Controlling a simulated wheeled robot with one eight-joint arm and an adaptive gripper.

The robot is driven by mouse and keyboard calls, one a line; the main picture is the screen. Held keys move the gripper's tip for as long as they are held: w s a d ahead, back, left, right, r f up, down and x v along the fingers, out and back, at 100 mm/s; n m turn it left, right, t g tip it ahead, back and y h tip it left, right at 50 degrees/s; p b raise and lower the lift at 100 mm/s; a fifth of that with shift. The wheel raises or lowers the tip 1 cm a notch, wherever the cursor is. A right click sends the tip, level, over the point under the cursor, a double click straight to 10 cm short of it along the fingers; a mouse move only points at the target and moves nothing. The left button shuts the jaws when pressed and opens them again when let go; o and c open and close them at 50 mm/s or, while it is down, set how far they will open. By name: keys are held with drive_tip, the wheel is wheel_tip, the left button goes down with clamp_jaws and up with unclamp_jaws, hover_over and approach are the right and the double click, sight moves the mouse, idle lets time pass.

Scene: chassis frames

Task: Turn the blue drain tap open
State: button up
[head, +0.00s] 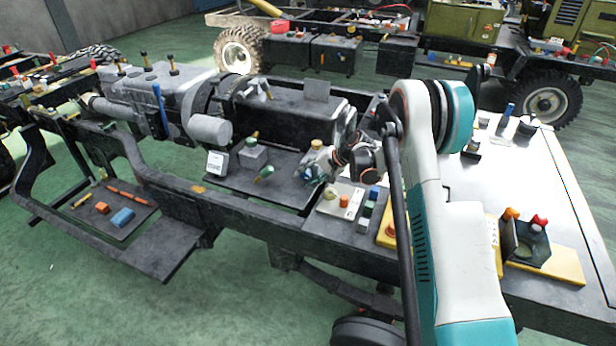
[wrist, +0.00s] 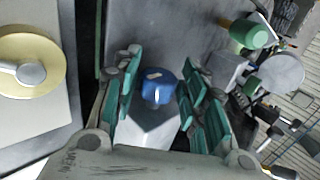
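The blue drain tap (wrist: 157,90) is a rounded blue knob with a small pale mark, on top of a grey block, in the middle of the wrist view. My gripper (wrist: 158,74) is open, with one green-padded finger on each side of the tap. A gap shows between the tap and each finger, so it is not clamped. In the head view my gripper (head: 314,170) is low over the dark tray of the chassis, and I cannot make out the tap there.
A green-ended part (wrist: 248,34) and a grey round part (wrist: 281,73) lie to the right in the wrist view. A pale yellow disc (wrist: 42,48) is at left. The chassis rail (head: 250,210) runs in front of my gripper. A grey housing (head: 290,108) stands behind.

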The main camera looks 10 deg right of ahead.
drive_tip(key=c, duration=0.5)
drive_tip(key=shift+c, duration=0.2)
